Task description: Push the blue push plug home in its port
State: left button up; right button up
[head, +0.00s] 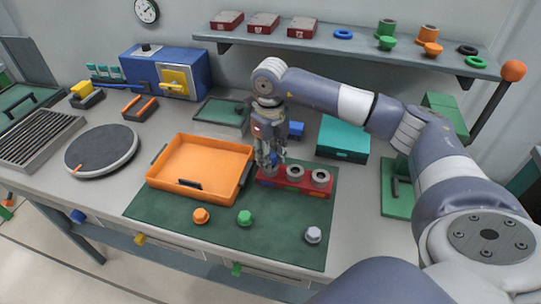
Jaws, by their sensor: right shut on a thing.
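A red port block (292,185) stands on the green mat, with several round grey ports along its top. My right gripper (270,162) points down over the block's left end. It is shut on the blue push plug (276,160), of which only a small blue part shows between the fingers. The plug is at or just above the leftmost port; the fingers hide the contact, so I cannot tell how deep it sits. The middle port (296,171) and right port (320,176) look empty. My left gripper is not in view.
An orange tray (200,148) lies close left of the block. Orange (201,215), green (245,217) and grey (313,235) plugs stand on the green mat (180,215) in front. A shelf (340,47) runs above.

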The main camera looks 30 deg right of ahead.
jog(key=shift+f+b, duration=0.35)
jog(key=shift+f, duration=0.05)
dwell(0.6)
jog(key=o, duration=1)
jog(key=shift+c, duration=0.2)
